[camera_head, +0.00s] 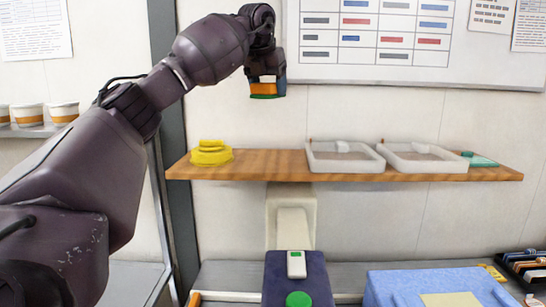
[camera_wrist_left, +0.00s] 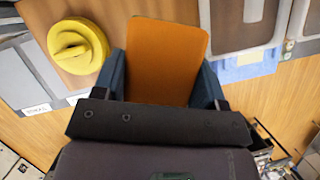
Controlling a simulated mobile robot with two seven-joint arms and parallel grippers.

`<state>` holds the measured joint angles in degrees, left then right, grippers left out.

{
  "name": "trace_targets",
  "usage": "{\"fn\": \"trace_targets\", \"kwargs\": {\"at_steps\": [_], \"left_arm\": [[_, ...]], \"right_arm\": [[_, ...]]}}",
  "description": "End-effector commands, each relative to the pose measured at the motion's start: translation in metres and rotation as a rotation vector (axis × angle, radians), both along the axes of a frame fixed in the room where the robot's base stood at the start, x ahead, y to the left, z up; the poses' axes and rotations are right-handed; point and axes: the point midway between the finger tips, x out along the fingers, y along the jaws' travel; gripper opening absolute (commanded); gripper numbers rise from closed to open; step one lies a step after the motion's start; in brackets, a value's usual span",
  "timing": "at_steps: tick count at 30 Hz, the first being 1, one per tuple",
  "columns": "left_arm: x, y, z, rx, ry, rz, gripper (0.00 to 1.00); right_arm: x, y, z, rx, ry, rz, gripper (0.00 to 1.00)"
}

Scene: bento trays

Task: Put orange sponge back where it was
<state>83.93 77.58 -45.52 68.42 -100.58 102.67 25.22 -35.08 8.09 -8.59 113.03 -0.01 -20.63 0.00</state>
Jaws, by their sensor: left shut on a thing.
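The orange sponge (camera_head: 264,88) has a green underside and is held up in front of the whiteboard, above the wooden shelf. My left gripper (camera_head: 266,78) is shut on it. In the left wrist view the sponge's orange face (camera_wrist_left: 166,60) lies between the two blue fingers of the left gripper (camera_wrist_left: 166,85). The wooden shelf (camera_head: 270,165) is below the sponge, with a bare stretch between the yellow object and the trays. My right gripper is in neither view.
A yellow round object (camera_head: 211,155) sits at the shelf's left end; it also shows in the left wrist view (camera_wrist_left: 78,47). Two pale trays (camera_head: 345,169) (camera_head: 424,168) and a green item (camera_head: 480,160) stand to the right.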

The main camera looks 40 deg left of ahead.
Motion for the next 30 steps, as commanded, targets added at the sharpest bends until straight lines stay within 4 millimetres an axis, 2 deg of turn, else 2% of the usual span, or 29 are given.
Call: {"fn": "trace_targets", "kwargs": {"at_steps": [3, 15, 19, 26, 30], "left_arm": [[0.000, 0.001, -0.029, 0.001, 0.004, 0.000, 0.43], [0.000, 0.000, -0.112, -0.001, 0.005, 0.000, 0.43], [0.000, 0.000, -0.127, -0.001, 0.003, 0.000, 0.43], [0.000, 0.000, -0.140, -0.001, 0.002, 0.000, 0.43], [0.000, 0.000, -0.157, 0.000, 0.005, 0.002, 0.43]], "right_arm": [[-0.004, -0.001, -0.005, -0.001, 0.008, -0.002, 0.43], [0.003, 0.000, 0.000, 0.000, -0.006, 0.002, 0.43], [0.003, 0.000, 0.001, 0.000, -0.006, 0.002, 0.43], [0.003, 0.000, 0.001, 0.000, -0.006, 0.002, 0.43], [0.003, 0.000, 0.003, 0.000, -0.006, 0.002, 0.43]]}}
